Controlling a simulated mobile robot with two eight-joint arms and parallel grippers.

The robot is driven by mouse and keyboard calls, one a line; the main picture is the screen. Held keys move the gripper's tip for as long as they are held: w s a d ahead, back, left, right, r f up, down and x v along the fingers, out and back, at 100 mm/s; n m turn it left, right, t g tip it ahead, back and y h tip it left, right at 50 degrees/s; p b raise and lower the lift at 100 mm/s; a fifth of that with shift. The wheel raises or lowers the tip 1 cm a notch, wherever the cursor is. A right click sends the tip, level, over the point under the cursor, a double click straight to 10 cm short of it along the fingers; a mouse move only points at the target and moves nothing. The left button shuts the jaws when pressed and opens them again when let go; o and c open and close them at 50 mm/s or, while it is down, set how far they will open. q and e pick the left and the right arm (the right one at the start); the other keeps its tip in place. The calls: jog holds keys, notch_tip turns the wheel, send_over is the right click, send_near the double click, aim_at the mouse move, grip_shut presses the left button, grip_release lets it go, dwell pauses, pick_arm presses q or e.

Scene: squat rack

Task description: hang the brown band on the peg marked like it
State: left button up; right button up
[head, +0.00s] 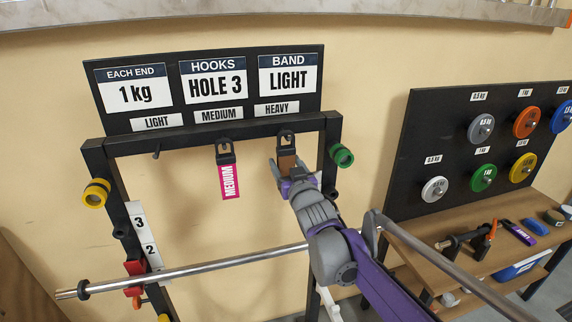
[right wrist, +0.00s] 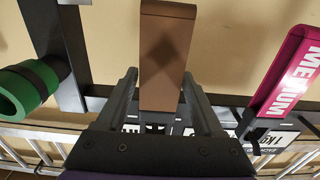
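The brown band (head: 287,161) hangs upright from a black clip at the rack's right peg, below the HEAVY label (head: 277,109). It also shows in the right wrist view (right wrist: 166,60); no lettering is visible on the side facing that camera. My right gripper (head: 288,178) has one finger along each edge of the band and appears closed on it. The LIGHT peg (head: 156,153) at left is bare. A pink MEDIUM band (head: 230,181) hangs below the MEDIUM label (head: 218,115). My left gripper is out of view.
A sign board (head: 212,60) above reads 1 kg, HOLE 3 and LIGHT. A long bar (head: 200,268) crosses the rack lower down. A green collar (head: 341,155) sits close on the right, a yellow one (head: 96,193) at left. A plate board (head: 455,140) and shelf stand at right.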

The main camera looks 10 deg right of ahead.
jog(key=shift+o, duration=1.3)
jog(key=s+b, duration=0.1)
jog(key=s, duration=1)
jog(key=s+f+g, duration=1.2)
jog(key=s+f, duration=1.5)
jog(key=f, duration=0.1)
jog(key=shift+s+d+f+g+h, duration=0.15)
jog(key=shift+d+f+g+h, duration=0.05)
jog(key=shift+f+g+h, duration=0.1)
